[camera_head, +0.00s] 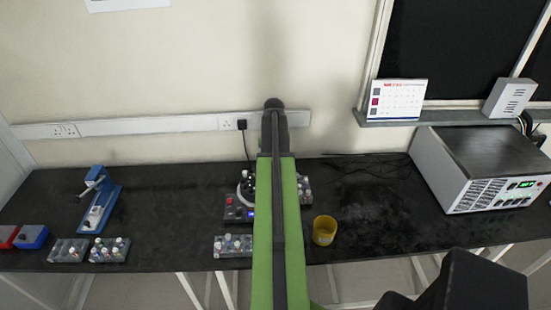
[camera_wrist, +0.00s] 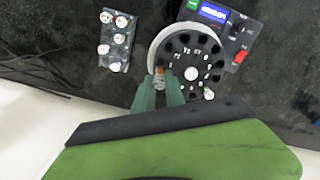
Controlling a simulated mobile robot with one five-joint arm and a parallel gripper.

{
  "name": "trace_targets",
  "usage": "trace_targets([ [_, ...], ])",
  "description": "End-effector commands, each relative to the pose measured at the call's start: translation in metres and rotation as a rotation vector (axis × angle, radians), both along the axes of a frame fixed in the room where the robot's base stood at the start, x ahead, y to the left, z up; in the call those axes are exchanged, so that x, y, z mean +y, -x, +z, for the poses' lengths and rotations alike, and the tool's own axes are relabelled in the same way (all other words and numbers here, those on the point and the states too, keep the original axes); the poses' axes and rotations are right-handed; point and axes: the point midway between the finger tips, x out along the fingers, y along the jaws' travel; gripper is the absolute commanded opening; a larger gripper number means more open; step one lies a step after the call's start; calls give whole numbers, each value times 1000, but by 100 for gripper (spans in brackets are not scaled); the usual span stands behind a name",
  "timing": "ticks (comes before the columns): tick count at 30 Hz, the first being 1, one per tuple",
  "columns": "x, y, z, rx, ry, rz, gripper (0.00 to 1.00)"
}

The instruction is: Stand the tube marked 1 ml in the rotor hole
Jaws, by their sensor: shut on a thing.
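The dark round rotor (camera_wrist: 202,55) with numbered holes around a pale hub fills the upper middle of the wrist view. In the head view the rotor (camera_head: 244,190) is partly hidden behind my green arm. My gripper (camera_wrist: 159,86) is shut on a small tube (camera_wrist: 159,77) with an orange and whitish top. The tube overlaps the rotor's lower-left edge in the wrist view; I cannot tell whether it is above a hole or in one. Its marking is too small to read. My gripper is hidden in the head view.
A rack with several white-capped tubes (camera_wrist: 115,42) stands left of the rotor in the wrist view. The control panel (camera_wrist: 235,25) is at its upper right. In the head view a yellow cup (camera_head: 324,231) stands right of my arm, and a large grey instrument (camera_head: 485,170) farther right.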

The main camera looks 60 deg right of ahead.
Motion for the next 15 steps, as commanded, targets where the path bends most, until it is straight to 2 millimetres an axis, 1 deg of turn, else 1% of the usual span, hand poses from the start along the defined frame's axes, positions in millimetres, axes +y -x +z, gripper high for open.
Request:
trace_targets([
  [8,1,0,-7,0,0,3,0],
  [15,1,0,-23,0,0,4,0],
])
